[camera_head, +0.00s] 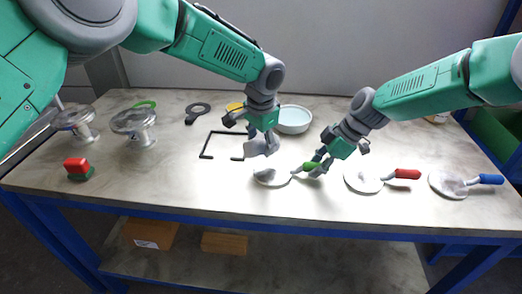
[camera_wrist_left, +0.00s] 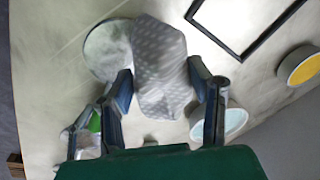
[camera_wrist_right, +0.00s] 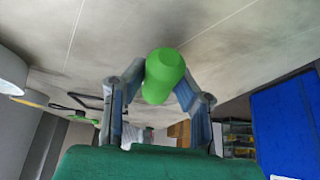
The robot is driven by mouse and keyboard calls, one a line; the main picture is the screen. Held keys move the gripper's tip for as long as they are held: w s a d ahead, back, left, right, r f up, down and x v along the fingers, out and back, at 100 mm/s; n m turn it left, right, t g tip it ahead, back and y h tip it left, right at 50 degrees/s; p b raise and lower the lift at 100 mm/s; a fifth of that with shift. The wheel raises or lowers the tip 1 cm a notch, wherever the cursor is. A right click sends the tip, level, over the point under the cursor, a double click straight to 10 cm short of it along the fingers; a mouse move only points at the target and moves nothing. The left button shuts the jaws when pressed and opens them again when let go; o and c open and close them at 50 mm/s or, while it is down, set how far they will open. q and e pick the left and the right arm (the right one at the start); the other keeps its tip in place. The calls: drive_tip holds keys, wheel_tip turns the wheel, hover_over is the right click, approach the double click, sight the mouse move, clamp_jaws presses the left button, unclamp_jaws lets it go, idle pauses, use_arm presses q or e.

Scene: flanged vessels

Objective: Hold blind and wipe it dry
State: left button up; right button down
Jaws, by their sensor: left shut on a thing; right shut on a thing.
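A round metal blind (camera_head: 268,179) with a green handle (camera_head: 312,166) is low over the table's front middle; I cannot tell whether it touches the table. My right gripper (camera_head: 322,161) is shut on the green handle, which shows between its fingers in the right wrist view (camera_wrist_right: 163,76). My left gripper (camera_head: 262,132) is shut on a grey dotted cloth (camera_head: 262,146), just above the blind. In the left wrist view the cloth (camera_wrist_left: 160,70) covers part of the blind's disc (camera_wrist_left: 106,48); contact between them is unclear.
A red-handled blind (camera_head: 364,180) and a blue-handled blind (camera_head: 450,185) lie to the right. Two flanged vessels (camera_head: 134,124) and a red-green block (camera_head: 78,168) stand left. A black frame (camera_head: 207,143) and a pale round dish (camera_head: 294,119) lie behind.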

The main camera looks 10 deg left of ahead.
use_arm(q)
drive_tip(key=shift+r, duration=1.35)
use_arm(e)
drive_tip(key=shift+s, duration=0.1)
drive_tip(key=c, duration=1.2)
unclamp_jaws()
drive_tip(key=v, duration=1.1)
drive_tip(key=shift+d+r, duration=0.25)
drive_tip(key=shift+r, duration=0.1)
